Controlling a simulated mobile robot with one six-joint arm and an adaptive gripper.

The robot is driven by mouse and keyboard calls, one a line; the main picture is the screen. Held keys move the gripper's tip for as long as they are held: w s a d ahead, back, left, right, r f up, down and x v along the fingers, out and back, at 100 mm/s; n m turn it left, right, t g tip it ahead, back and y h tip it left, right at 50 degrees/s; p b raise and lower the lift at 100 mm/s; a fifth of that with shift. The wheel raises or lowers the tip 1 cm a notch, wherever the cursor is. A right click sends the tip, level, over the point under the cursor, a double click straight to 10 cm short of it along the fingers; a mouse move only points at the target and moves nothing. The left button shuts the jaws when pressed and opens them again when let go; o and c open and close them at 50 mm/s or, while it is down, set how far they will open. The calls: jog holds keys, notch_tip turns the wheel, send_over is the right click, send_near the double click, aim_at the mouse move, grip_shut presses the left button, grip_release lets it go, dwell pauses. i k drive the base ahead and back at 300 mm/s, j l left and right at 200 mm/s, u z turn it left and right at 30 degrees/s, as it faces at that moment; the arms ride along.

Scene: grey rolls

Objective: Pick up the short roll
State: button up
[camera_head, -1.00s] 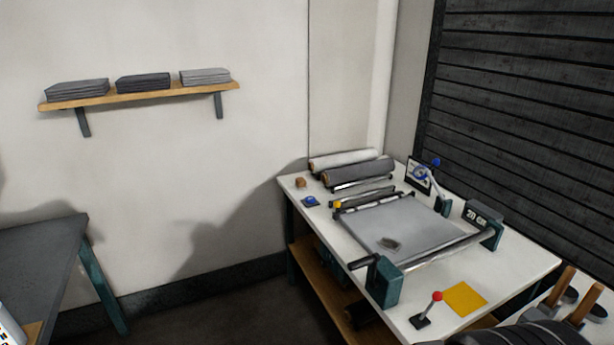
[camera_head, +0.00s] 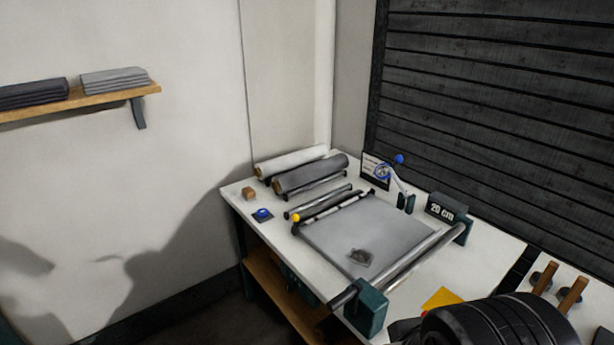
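Two rolls lie side by side at the back left of the white-topped workbench (camera_head: 479,271). One is a pale roll (camera_head: 292,161) and the other a dark grey roll (camera_head: 310,174) in front of it. The dark one looks slightly thicker, and their lengths look close. I cannot tell which, if either, is the short roll. My gripper is not in view. A black ribbed rounded shape at the bottom right appears to be part of my arm and covers the near right part of the bench.
A grey sheet (camera_head: 340,232) lies flat between rollers and a bar. A blue button (camera_head: 262,214), a small brown block (camera_head: 249,193) and a "20 cm" display (camera_head: 447,208) stand nearby. A wooden lower shelf (camera_head: 280,290) is under the bench. Wooden-handled tools (camera_head: 572,295) stand right.

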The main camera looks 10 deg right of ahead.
aim_at(283, 183)
jog(key=i+j+z, duration=0.15)
jog(key=i+j, duration=0.2)
jog(key=i+j+z, duration=0.1)
jog(key=i+j, duration=0.3)
jog(key=i, duration=0.15)
jog(key=i+j+z, duration=0.15)
jog(key=i+j, duration=0.3)
jog(key=i+j+z, duration=0.1)
jog(key=i+j, duration=0.3)
jog(key=i+j+z, duration=0.15)
jog(key=i+j, duration=0.25)
jog(key=j, duration=0.2)
jog(key=i+j+z, duration=0.1)
jog(key=i+j, duration=0.25)
jog(key=j, duration=0.25)
